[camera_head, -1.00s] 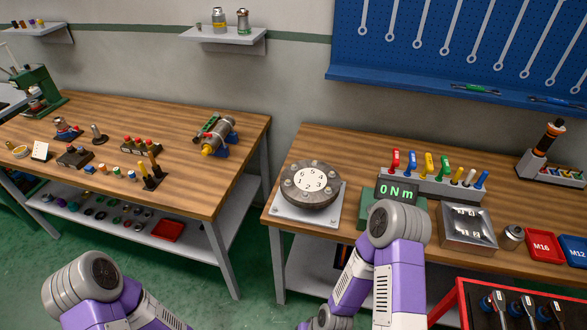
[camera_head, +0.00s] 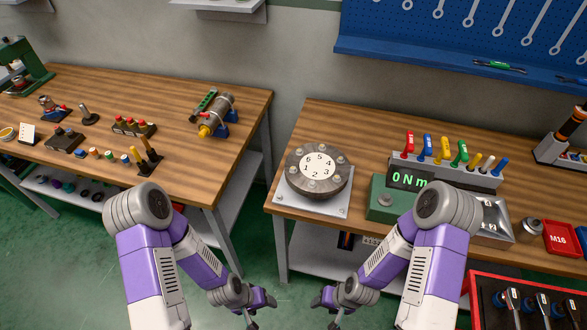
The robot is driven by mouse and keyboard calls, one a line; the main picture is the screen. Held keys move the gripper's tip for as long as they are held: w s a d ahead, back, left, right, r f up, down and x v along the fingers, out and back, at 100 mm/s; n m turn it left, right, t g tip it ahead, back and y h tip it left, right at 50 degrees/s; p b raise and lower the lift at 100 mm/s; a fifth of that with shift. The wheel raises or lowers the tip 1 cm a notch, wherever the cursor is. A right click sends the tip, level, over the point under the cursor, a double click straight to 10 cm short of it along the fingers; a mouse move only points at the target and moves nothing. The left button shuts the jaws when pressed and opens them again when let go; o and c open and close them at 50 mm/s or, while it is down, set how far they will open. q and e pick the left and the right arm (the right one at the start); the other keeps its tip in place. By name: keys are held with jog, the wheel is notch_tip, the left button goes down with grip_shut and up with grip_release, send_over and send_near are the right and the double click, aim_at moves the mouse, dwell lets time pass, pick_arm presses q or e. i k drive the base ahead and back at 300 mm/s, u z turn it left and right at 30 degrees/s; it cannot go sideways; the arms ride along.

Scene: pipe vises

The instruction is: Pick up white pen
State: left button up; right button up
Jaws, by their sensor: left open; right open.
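I cannot make out a white pen in the head view. My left gripper (camera_head: 262,311) is open and empty at the bottom middle, low in front of the gap between the two workbenches. My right gripper (camera_head: 325,310) is open and empty just to its right, below the right bench's front edge. The two grippers are apart and touch nothing that I can see. My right arm hides part of the green torque display and the metal tray.
The right workbench (camera_head: 362,150) holds a numbered dial (camera_head: 318,170), a torque display (camera_head: 383,203), a rack of coloured tools (camera_head: 445,172) and a red M16 box (camera_head: 562,238). The left workbench (camera_head: 120,88) holds a pipe vise (camera_head: 214,116) and small parts. A red tool tray (camera_head: 530,281) stands lower right.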

aim_at(482, 170)
jog(key=u, duration=0.85)
jog(key=k, duration=0.9)
jog(key=z, duration=1.05)
jog(key=i, duration=0.55)
jog(key=z, duration=0.1)
